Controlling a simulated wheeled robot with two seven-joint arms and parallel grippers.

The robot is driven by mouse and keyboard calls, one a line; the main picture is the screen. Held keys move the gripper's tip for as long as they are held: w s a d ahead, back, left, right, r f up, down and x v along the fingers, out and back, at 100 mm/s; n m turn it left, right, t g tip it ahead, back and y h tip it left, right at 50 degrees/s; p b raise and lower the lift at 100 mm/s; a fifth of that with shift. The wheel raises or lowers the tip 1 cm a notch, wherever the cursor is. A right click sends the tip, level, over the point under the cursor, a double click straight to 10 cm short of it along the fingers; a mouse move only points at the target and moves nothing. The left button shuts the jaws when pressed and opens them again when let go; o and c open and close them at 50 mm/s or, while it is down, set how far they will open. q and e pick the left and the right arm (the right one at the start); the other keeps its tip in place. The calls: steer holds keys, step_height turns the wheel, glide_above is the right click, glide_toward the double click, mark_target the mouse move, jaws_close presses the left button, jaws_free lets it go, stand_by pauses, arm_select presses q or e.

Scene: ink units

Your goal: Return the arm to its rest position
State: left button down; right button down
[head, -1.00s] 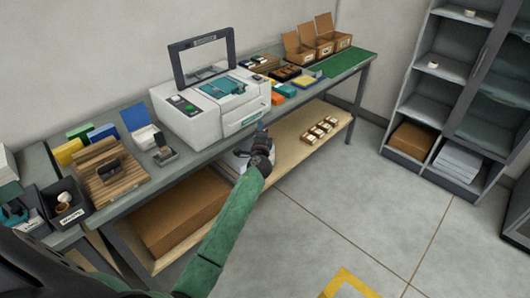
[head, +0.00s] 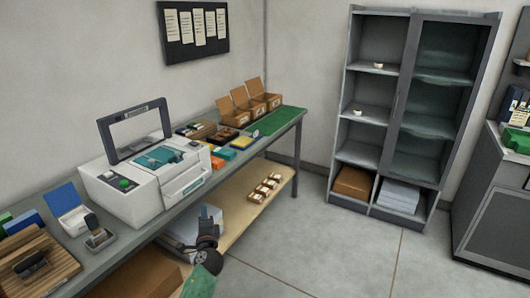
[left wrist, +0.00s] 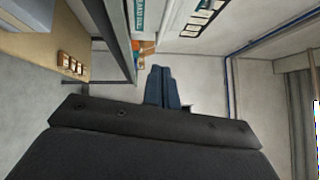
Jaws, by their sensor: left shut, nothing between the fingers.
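My left gripper (head: 210,217) shows low in the head view, in front of the workbench and beside its lower shelf. Its fingers (left wrist: 163,87) are together and empty in the left wrist view. The green forearm (head: 202,284) comes up from the bottom edge of the head view. My right gripper is in neither view.
The grey workbench (head: 293,118) carries a white printer (head: 130,190) with its lid up, several open cardboard boxes and a green mat (head: 275,125). A lower wooden shelf (head: 236,208) holds small boxes. A grey cabinet (head: 338,150) stands at the back. The floor (head: 330,250) is clear.

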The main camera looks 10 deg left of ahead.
arm_select(q)
steer(key=s+d+f+n+g+h, duration=0.2)
steer(key=s+d+f+n+g, duration=0.15)
steer(key=f, duration=0.25)
steer(key=s+d+f+n+g+h, duration=0.1)
steer(key=s+d+f+n+g, duration=0.15)
steer(key=s+f+n, duration=0.35)
steer(key=s+d+f+n+g+h, duration=0.2)
steer(key=f+n+g, duration=0.15)
steer(key=f, duration=0.35)
steer(key=s+d+f+g+h, duration=0.1)
steer(key=s+d+f+g, duration=0.1)
steer(key=s+f, duration=0.4)
steer(key=s+d+f+g+h, duration=0.1)
steer(key=s+d+f, duration=0.4)
steer(key=s, duration=1.1)
steer(key=s+d+f+g+h, duration=0.2)
steer(key=s+d+f+g, duration=0.2)
steer(key=s+f, duration=0.3)
steer(key=s, duration=0.4)
steer(key=shift+s, duration=0.3)
